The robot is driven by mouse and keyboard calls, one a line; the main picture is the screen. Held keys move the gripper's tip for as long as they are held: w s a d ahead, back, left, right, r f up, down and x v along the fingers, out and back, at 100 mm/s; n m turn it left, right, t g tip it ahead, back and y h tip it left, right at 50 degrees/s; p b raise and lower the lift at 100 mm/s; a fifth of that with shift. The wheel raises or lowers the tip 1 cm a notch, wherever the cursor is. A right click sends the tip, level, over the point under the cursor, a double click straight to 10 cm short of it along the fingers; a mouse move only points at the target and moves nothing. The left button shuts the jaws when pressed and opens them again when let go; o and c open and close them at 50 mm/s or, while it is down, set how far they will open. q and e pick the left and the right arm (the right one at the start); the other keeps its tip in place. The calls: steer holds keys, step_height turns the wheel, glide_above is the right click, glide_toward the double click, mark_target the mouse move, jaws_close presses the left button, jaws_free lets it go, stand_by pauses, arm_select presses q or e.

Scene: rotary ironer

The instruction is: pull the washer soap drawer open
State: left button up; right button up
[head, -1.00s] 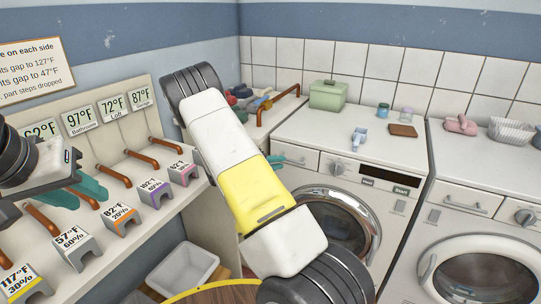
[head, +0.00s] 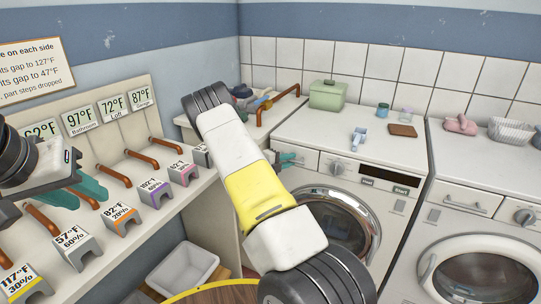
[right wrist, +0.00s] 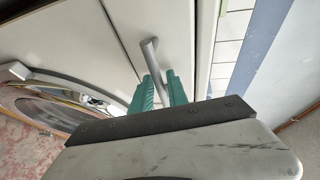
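The washer (head: 310,195) stands at the middle right in the head view. Its soap drawer (head: 308,160) is at the upper left of its front and looks flush with the panel. My right gripper (head: 288,159) is at the drawer front and partly hides it. In the right wrist view the grey drawer handle (right wrist: 150,58) runs between the teal fingers of my right gripper (right wrist: 160,88). The gap is narrow; I cannot tell whether both fingers press the handle. My left gripper (head: 82,190) is by the shelf at the left, its fingers apart, with nothing seen between them.
The washer's round door (head: 340,225) is below the drawer. A second machine (head: 480,225) stands at the right. A shelf with several labelled blocks (head: 122,218) and a grey bin (head: 183,270) are at the left.

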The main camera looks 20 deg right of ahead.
steer(key=shift+c, duration=0.4)
jaws_close()
stand_by(0.9)
